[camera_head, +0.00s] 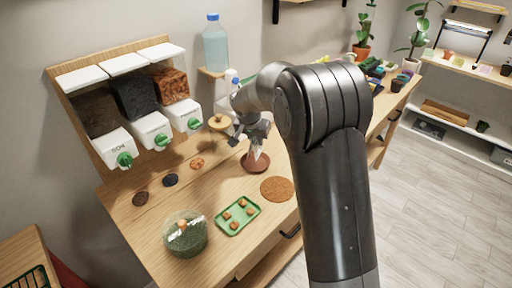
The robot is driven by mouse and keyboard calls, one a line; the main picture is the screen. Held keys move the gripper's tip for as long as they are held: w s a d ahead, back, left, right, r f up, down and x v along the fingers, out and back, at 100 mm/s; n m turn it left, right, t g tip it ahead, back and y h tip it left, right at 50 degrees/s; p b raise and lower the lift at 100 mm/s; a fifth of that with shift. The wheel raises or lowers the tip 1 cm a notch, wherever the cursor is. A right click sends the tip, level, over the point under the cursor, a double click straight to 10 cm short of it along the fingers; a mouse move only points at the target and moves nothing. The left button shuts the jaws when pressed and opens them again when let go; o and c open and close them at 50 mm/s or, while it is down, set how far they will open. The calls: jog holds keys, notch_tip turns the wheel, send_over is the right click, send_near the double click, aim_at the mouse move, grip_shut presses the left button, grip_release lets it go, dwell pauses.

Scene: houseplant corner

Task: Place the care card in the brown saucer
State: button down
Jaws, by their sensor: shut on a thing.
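My gripper (252,136) is at the end of my arm, pointing down over the work table. It is shut on a small pale piece, which looks like the care card (256,150), seen nearly edge-on. The brown saucer (262,167) lies on the table directly below. The card's lower end appears over the saucer; I cannot tell whether it touches. My arm hides part of the table to the right.
A round cork mat (277,189) lies in front of the saucer. A green tray (248,223) with several brown lumps and a glass bowl (184,236) stand nearer. Dispensers (152,128) stand at left, a bottle (215,47) behind. Wooden table (225,182) is bare between.

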aim_at(256, 148)
jog(key=shift+f, duration=1.85)
jog(key=shift+f, duration=0.1)
jog(key=shift+f, duration=0.35)
jog(key=shift+f, duration=0.1)
jog(key=c, duration=1.3)
grip_release()
jog(key=shift+r, duration=0.25)
jog(key=v, duration=1.2)
jog(key=shift+d+r, duration=0.1)
jog(key=shift+r, duration=0.3)
